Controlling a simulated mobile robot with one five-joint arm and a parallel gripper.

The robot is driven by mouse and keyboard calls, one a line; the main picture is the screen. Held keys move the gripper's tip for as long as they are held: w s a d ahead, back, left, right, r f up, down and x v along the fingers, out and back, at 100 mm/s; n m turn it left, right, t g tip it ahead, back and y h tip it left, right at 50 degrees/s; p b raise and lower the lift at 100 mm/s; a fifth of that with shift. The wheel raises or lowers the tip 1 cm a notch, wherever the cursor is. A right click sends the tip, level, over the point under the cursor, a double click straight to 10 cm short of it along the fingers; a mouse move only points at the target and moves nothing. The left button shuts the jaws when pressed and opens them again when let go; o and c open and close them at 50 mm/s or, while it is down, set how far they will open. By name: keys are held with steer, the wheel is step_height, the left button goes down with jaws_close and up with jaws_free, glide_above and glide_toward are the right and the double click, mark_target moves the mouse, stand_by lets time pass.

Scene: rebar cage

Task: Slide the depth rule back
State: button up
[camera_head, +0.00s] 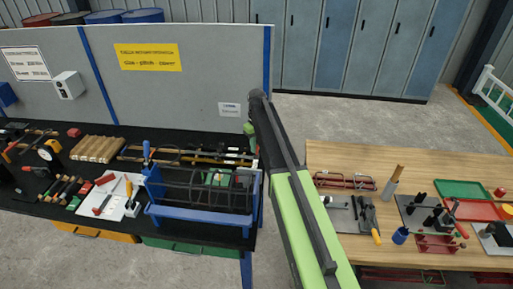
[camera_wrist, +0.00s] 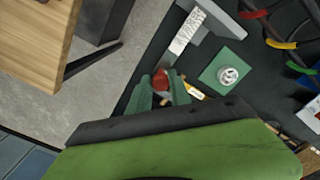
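A white rule with dark printed marks (camera_wrist: 187,31), which looks like the depth rule, lies slantwise on a grey part at the top of the wrist view. My gripper (camera_wrist: 163,88) has two green fingers spread apart, just below the rule's lower end. A red knob-like piece (camera_wrist: 160,79) shows between the fingertips; I cannot tell whether they touch it. In the head view my gripper (camera_head: 249,128) is small and mostly hidden by my arm, above the back edge of the black table. I cannot pick out the rule there.
A green plate with a white round piece (camera_wrist: 229,72) lies right of my gripper. The black table (camera_head: 25,207) holds a blue-framed rebar cage (camera_head: 205,190), wooden blocks (camera_head: 95,149) and tools. A grey partition (camera_head: 185,95) stands behind. A wooden table (camera_head: 340,158) is at right.

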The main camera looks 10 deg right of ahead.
steer(key=o, duration=0.4)
steer(key=shift+c, duration=0.2)
step_height(320, 180, up, 18)
steer(key=p, duration=1.7)
steer(key=shift+f, duration=0.25)
steer(key=shift+f, duration=0.1)
